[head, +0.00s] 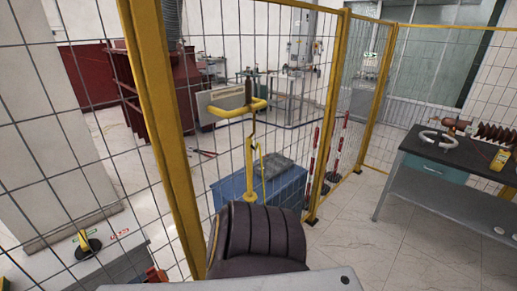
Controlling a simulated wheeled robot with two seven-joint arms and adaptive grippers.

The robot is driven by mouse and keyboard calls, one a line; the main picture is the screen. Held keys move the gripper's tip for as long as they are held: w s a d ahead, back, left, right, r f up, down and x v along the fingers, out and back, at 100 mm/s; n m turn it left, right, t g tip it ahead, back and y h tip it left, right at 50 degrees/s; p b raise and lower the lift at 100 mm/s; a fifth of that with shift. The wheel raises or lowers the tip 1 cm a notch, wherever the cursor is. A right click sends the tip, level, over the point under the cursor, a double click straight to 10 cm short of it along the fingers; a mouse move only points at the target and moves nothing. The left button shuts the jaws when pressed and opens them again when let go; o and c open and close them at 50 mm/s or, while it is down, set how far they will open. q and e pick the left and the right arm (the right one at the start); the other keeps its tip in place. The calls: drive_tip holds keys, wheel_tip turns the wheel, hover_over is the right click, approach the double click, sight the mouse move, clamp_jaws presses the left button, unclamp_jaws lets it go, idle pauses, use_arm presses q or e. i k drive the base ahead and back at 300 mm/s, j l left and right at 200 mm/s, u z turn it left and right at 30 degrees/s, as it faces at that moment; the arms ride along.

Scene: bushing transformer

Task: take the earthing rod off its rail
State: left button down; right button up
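A yellow rail (234,112) with upturned ends is fixed at the mesh fence, in the middle of the head view. A thin upright rod, which looks like the earthing rod (248,92), is at the rail, its dark brownish end standing above it. Below the rail hang a dark hook-like part and a yellow piece (258,180) that reaches down to just above a dark ribbed padded thing. I cannot tell exactly how the rod sits on the rail. Neither of my grippers shows in this view.
The dark ribbed padded thing (262,240) stands in front of the fence, below the rail. A blue box (285,188) is behind the mesh. A dark-topped bench (425,162) at right bears a pale ring (438,139) and a yellow meter (501,159). Floor before the bench is clear.

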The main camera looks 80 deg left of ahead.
sight(250, 196)
drive_tip(key=l+u, duration=0.15)
drive_tip(key=u, duration=2.7)
drive_tip(key=j, duration=0.1)
